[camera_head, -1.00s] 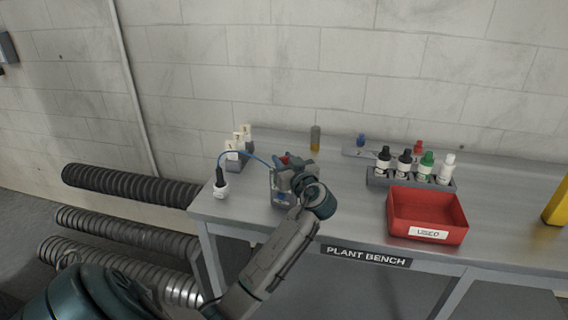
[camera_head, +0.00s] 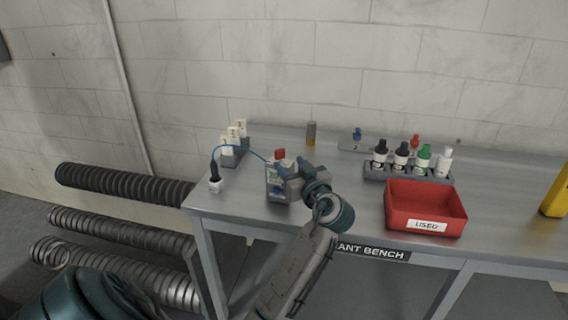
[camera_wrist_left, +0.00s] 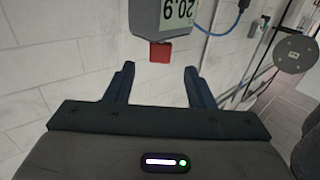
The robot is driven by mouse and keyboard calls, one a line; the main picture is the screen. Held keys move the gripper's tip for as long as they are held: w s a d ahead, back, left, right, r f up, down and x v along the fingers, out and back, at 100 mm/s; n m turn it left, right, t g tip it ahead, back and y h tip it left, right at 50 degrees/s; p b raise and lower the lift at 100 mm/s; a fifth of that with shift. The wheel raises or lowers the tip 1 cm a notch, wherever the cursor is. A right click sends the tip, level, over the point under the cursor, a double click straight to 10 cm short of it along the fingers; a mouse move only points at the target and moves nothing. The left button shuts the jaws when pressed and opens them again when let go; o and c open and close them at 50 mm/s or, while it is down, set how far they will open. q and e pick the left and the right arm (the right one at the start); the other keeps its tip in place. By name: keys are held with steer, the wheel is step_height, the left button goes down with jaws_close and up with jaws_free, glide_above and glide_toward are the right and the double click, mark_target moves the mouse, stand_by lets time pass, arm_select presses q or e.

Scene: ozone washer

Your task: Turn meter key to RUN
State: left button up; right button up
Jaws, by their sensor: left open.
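The grey meter (camera_head: 276,188) stands on the bench with a blue cable from its left side. Its red key (camera_head: 280,154) sticks up from the top. In the left wrist view the meter (camera_wrist_left: 172,14) appears upside down, with a display reading 20.9, and the red key (camera_wrist_left: 160,53) lies just ahead of the gap between the fingertips. My left gripper (camera_wrist_left: 159,70) is open and empty. In the head view the left gripper (camera_head: 287,171) is close to the meter's right side and hides part of it. My right gripper is not in view.
A probe in a small white cup (camera_head: 215,184) stands at the bench's left edge. A rack of bottles (camera_head: 408,172) and a red USED bin (camera_head: 425,208) are to the right. White-labelled holders (camera_head: 234,143) and an amber vial (camera_head: 311,134) stand behind the meter.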

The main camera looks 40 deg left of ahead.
arm_select(q)
steer(key=shift+b+v, duration=0.4)
steer(key=shift+v, duration=1.35)
